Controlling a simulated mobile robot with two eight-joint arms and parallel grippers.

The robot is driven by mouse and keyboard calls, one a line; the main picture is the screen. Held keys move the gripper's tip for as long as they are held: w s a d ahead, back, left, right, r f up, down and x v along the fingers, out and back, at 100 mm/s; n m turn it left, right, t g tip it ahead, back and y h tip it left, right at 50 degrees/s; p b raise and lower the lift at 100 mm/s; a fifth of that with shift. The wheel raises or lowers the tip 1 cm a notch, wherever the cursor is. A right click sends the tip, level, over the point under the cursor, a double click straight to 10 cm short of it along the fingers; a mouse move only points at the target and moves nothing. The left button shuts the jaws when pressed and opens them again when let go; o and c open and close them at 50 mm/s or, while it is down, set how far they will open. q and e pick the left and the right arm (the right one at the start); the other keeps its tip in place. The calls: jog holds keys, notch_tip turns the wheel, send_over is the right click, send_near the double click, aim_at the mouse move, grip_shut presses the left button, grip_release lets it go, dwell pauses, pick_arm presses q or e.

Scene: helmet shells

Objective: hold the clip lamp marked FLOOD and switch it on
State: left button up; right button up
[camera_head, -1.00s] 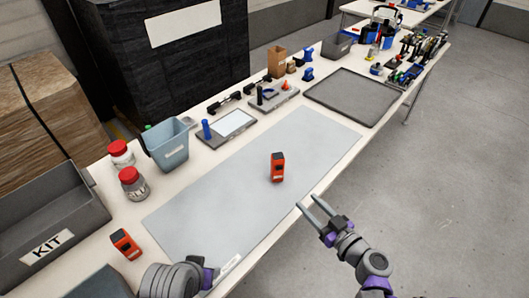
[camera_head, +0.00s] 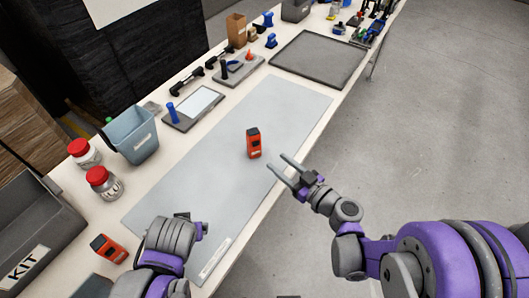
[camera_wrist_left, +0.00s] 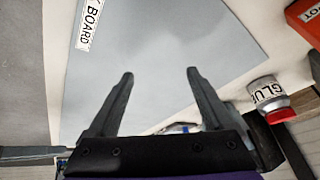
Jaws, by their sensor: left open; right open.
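One orange-red boxy lamp with a dark top (camera_head: 254,143) stands on the grey mat; its marking is too small to read. A second orange-red lamp (camera_head: 108,249) lies on the table left of the mat. In the left wrist view an orange-red thing (camera_wrist_left: 306,16) at the top right corner shows lettering ending "OT"; the rest is cut off. My right gripper (camera_head: 276,167) is open and empty, just right of the lamp on the mat and apart from it. My left gripper (camera_wrist_left: 160,73) is open and empty above the mat; its fingers are largely hidden in the head view.
Two red-lidded jars (camera_head: 103,182) and a blue bin (camera_head: 132,134) stand at the mat's left; one jar reads "GLU" in the wrist view (camera_wrist_left: 268,92). A grey KIT bin (camera_head: 38,235) is at far left. A dark tray (camera_head: 318,58) lies beyond the mat (camera_head: 205,170), which is mostly clear.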

aim_at(255, 140)
pick_arm(q)
jog(key=w+d+r+t+y, duration=0.1)
jog(key=w+d, duration=0.1)
jog(key=w, duration=0.1)
jog(key=w+d+n+t, duration=0.1)
jog(key=w+d, duration=0.2)
jog(key=w, duration=0.1)
jog(key=w+d+r+y, duration=0.1)
jog(key=w+d, duration=0.1)
jog(key=w, duration=0.1)
jog(key=shift+w+d+r+t+y, duration=0.25)
jog(key=shift+w+r+t+y, duration=0.05)
jog(key=shift+w+r+t, duration=0.1)
jog(key=w+d+r+n+t, duration=0.1)
jog(key=w+d+r+t, duration=0.15)
jog(key=d, duration=0.45)
jog(key=w+d+r+n+t, duration=0.1)
jog(key=w+d+t, duration=0.15)
jog(key=d, duration=0.35)
jog(key=x, duration=1.2)
jog(key=shift+w, duration=0.25)
grip_shut()
pick_arm(e)
grip_shut()
dwell(1.5)
